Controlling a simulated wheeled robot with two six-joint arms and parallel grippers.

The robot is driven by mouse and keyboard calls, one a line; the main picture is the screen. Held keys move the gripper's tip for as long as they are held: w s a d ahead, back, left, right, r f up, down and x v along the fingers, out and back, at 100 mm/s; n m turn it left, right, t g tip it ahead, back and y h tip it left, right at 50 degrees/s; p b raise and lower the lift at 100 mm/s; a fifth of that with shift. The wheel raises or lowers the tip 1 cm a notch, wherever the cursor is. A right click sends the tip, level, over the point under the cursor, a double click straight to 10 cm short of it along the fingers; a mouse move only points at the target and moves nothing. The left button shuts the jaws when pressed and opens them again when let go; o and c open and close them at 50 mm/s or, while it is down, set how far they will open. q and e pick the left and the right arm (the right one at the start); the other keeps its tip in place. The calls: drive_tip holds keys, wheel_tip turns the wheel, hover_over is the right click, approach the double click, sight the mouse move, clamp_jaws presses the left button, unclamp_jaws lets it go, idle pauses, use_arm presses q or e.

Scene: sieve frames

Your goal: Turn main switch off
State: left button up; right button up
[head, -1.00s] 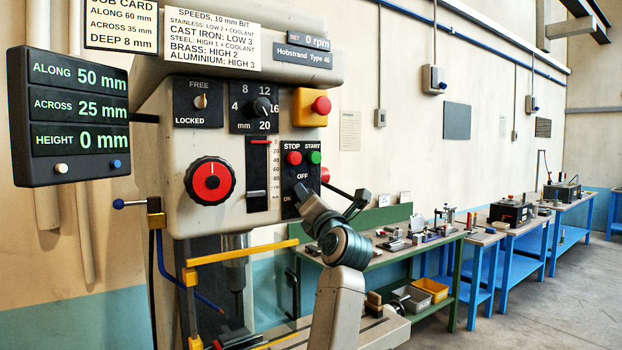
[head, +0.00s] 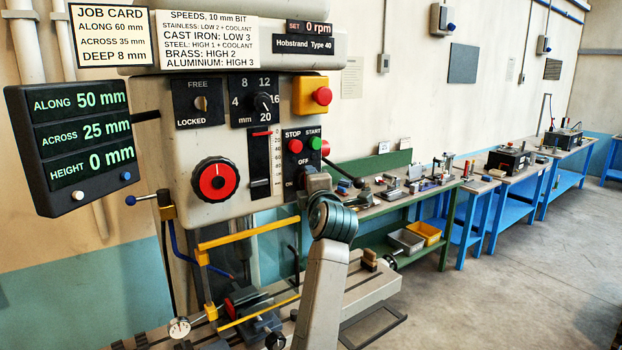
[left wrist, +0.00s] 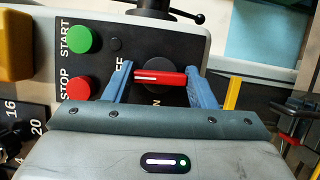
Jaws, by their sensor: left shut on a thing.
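The main switch (left wrist: 174,79) is a red bar with a white line on a round dark base, between OFF and ON marks on the drill's black panel. My left gripper (left wrist: 163,80) is shut on the red bar, with a blue finger at each end. In the left wrist view the bar lies lengthwise, roughly in line with the OFF mark. In the head view my left gripper (head: 309,184) is at the lower part of the panel (head: 311,158) and hides the switch. My right gripper is not in view.
Above the switch are the red stop button (head: 295,146) and green start button (head: 314,143). A yellow box with a red emergency button (head: 322,96) is higher up. A yellow guard bar (head: 247,235) is left of my arm. The speed display (head: 318,29) reads 0 rpm.

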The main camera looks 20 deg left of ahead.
use_arm(q)
drive_tip(key=shift+f+m, duration=0.1)
drive_tip(key=shift+m, duration=0.3)
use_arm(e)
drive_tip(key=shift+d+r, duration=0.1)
use_arm(q)
drive_tip(key=o, duration=1)
use_arm(e)
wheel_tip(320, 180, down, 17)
drive_tip(key=b, duration=1.7)
use_arm(q)
drive_tip(key=b+v, duration=1)
drive_tip(key=b, duration=0.2)
drive_tip(key=shift+s+d, duration=0.3)
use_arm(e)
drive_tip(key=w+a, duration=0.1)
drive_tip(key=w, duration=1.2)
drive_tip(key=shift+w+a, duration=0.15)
